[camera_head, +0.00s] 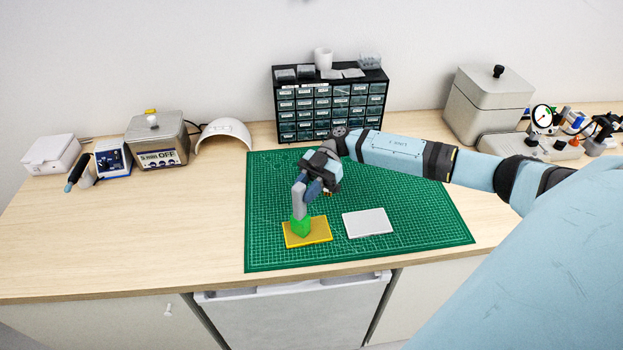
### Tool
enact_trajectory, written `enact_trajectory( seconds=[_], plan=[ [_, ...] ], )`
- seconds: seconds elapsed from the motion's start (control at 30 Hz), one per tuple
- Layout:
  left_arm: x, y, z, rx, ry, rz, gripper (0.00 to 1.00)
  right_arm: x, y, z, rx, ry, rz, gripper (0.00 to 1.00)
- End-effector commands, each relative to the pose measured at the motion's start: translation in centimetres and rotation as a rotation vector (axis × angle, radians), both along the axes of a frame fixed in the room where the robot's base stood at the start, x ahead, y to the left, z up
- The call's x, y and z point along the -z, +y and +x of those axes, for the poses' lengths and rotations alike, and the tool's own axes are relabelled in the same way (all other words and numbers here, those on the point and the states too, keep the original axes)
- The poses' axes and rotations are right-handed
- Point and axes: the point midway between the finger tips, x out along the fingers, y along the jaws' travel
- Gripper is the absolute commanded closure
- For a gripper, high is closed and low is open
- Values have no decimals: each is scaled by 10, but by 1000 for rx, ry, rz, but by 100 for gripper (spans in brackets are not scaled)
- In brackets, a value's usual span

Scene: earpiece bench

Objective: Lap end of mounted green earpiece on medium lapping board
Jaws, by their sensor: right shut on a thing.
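My right gripper (305,190) points down over the front left of the cutting mat and is shut on a grey mount. The green earpiece (300,227) is at the lower end of this grey piece. Its lower end is at the surface of a yellow board (321,238), and I cannot tell whether it presses on it. A white-grey board (367,222) lies flat just right of the yellow one. No grade marking is readable on either board. My left gripper is not in view.
The green cutting mat (420,220) covers the bench middle. A drawer cabinet (330,105) stands behind it. An ultrasonic-type box (157,140) and white dome (224,135) stand at back left, a grey bin (487,105) and dial gauge (541,119) at back right. The bench's left front is clear.

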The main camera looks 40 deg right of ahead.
Motion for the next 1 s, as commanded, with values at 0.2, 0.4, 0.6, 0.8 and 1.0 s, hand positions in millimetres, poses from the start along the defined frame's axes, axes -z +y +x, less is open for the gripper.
enact_trajectory(
  seconds=[0.2, 0.4, 0.6, 0.8, 1.0],
  plan=[
    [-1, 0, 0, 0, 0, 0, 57, 1, 7, 3, 0, 1, -1, 98],
    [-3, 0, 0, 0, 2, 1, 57, 0, -1, -1, 1, 2, -3, 98],
    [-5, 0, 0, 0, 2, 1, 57, -1, -13, -7, 0, 3, -2, 98],
    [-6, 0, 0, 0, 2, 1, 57, -1, -17, -9, -1, 1, -1, 98],
    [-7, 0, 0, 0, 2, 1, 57, -1, -28, -14, 0, 1, -1, 98]
  ],
)
